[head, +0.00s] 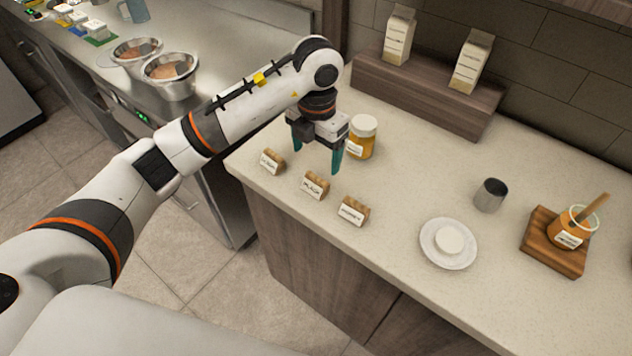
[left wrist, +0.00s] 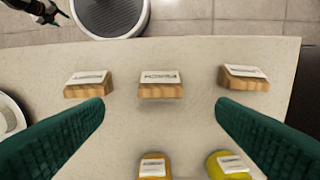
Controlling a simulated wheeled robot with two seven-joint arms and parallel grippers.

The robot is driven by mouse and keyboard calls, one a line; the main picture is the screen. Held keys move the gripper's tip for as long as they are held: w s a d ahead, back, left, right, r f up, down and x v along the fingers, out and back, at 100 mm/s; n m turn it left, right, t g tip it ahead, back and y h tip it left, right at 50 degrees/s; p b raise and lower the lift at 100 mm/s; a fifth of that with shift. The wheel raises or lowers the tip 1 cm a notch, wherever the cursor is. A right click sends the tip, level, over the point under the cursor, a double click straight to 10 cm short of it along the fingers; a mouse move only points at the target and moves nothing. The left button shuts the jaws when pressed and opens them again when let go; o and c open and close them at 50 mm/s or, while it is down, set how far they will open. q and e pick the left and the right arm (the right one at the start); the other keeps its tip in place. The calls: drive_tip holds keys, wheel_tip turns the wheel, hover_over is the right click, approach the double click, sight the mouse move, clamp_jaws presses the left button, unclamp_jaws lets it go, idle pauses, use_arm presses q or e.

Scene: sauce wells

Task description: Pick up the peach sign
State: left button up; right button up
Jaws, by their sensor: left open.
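The peach sign is the middle of three small wooden blocks with white label cards, near the counter's front edge in the head view (head: 315,186). Its lettering is small but looks like "peach". In the left wrist view the peach sign (left wrist: 161,84) sits upright, centred ahead of the fingers. My left gripper (head: 318,160) is open and empty, pointing down above the counter, just behind the signs. Its teal fingers (left wrist: 162,112) spread wide to either side, with the sign between their lines but not touched. A part of my right gripper (left wrist: 52,14) shows small at the wrist view's top left.
Another sign stands on each side, one left (head: 272,161) and one right (head: 353,211). A white-lidded orange jar (head: 361,138) is close behind the left gripper. A saucer (head: 448,258), metal cup (head: 490,195) and wooden board (head: 540,258) with a jar stand farther right.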

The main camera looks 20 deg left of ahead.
use_arm(q)
hover_over(316, 179)
wheel_tip(316, 179, down, 4)
drive_tip(key=shift+f+p, duration=0.1)
drive_tip(key=shift+p, duration=0.35)
drive_tip(key=shift+f, duration=0.25)
wheel_tip(316, 179, down, 4)
drive_tip(key=shift+r+p, duration=0.15)
drive_tip(key=shift+p, duration=0.85)
drive_tip(key=shift+f, duration=0.45)
drive_tip(key=shift+c, duration=0.3)
drive_tip(key=c, duration=1)
drive_tip(key=shift+r, duration=0.1)
